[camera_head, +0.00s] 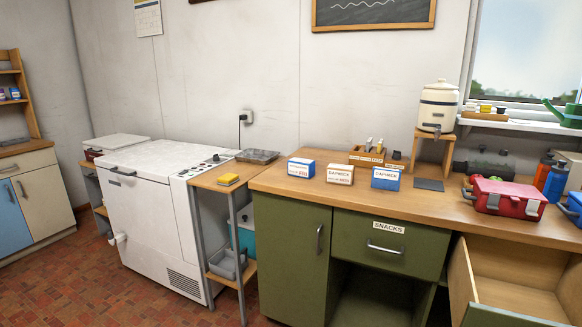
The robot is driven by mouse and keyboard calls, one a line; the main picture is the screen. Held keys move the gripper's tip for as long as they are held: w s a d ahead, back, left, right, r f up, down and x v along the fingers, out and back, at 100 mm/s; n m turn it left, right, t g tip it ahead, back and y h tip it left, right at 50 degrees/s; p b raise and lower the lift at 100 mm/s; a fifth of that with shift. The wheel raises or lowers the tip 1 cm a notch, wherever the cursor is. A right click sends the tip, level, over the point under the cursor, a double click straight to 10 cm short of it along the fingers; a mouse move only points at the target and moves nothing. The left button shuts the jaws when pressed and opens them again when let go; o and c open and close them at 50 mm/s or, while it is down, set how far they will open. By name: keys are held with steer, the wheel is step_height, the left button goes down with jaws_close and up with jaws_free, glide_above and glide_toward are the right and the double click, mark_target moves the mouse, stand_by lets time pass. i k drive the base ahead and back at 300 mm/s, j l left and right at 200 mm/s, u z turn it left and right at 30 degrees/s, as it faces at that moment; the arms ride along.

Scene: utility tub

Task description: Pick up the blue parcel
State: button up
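No single blue parcel stands out in the head view. Two small boxes with blue sides and white labelled faces stand on the wooden counter: a left blue box (301,168) and a right blue box (386,178). A mostly white box (340,174) with an orange-brown edge stands between them, apart from both. I cannot tell which blue box is the parcel. My gripper is not in view, and nothing in view touches the boxes.
A wooden organiser (378,157) stands behind the boxes. A cream dispenser (438,106) on a wooden stand, a red case (505,197) and bottles stand to the right. An open drawer (510,290) juts out at lower right. A white chest (165,215) stands left. The counter front before the boxes is clear.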

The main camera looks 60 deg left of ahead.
mark_target(304, 169)
steer(key=j+u, duration=0.15)
steer(key=j, duration=0.5)
steer(key=i+j+u, duration=0.1)
steer(key=j, duration=0.5)
steer(key=i+j+u, duration=0.15)
steer(key=j, duration=0.5)
steer(key=i+j+u, duration=0.1)
steer(key=j, duration=0.5)
steer(key=i+j+u, duration=0.15)
steer(key=i+j, duration=0.15)
steer(key=j, duration=0.25)
steer(key=i+j+u, duration=0.15)
steer(key=j, duration=0.45)
steer(key=i+j+u, duration=0.1)
steer(key=i+j, duration=0.2)
steer(key=j, duration=0.25)
steer(key=i+j+u, duration=0.15)
steer(key=j, duration=0.35)
steer(key=i, duration=0.1)
